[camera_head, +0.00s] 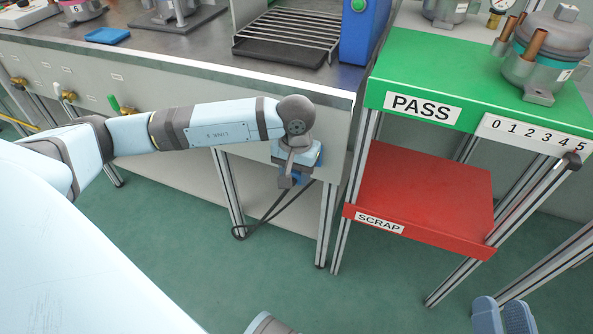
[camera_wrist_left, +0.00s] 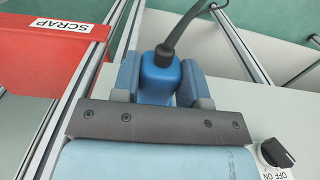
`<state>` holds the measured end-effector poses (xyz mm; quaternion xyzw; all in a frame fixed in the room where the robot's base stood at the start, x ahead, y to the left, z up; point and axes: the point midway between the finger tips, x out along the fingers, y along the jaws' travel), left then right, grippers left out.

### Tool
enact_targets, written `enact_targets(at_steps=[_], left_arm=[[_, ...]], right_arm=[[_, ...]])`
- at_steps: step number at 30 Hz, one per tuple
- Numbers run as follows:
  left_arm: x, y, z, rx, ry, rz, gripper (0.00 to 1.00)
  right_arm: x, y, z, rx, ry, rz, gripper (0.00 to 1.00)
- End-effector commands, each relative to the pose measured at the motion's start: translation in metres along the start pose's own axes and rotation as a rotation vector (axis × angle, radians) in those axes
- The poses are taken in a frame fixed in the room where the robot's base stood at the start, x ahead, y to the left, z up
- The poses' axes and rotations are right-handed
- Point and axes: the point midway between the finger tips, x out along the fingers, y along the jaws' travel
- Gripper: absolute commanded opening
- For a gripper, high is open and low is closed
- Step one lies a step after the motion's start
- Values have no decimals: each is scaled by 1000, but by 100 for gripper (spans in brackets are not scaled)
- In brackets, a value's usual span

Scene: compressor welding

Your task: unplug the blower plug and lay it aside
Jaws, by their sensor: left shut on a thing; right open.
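The blue blower plug (camera_wrist_left: 160,82) sits between the two blue fingers of my left gripper (camera_wrist_left: 166,82) in the left wrist view. A black cable (camera_wrist_left: 190,28) leaves its dark collar. In the head view my left gripper (camera_head: 292,180) is at the bench's front panel, near its right end, mostly hidden by my wrist. It is shut on the plug. The socket is hidden, so I cannot tell whether the plug is seated in it. My right gripper (camera_head: 502,316) is open and empty at the bottom right of the head view.
A switch knob (camera_wrist_left: 278,153) marked ON and OFF is on the panel near the gripper. The cable hangs in a loop (camera_head: 240,232) below the bench. The green PASS shelf (camera_head: 420,70) and the red SCRAP shelf (camera_head: 425,185) stand at right; the SCRAP shelf is empty.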

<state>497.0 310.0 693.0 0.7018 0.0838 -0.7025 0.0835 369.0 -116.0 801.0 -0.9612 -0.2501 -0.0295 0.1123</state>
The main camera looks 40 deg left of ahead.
Motion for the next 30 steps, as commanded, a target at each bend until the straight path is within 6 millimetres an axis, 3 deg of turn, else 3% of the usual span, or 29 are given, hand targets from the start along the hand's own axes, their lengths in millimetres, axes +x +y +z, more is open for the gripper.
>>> enact_targets(at_steps=[7,21,30], left_arm=[[0,0,8,3,-1,0,0],[1,0,44,2,-1,1,0],[0,0,48,1,-1,0,0]], right_arm=[[0,0,0,1,0,-1,43],[0,0,0,0,3,-1,43],[1,0,0,-1,6,-2,43]])
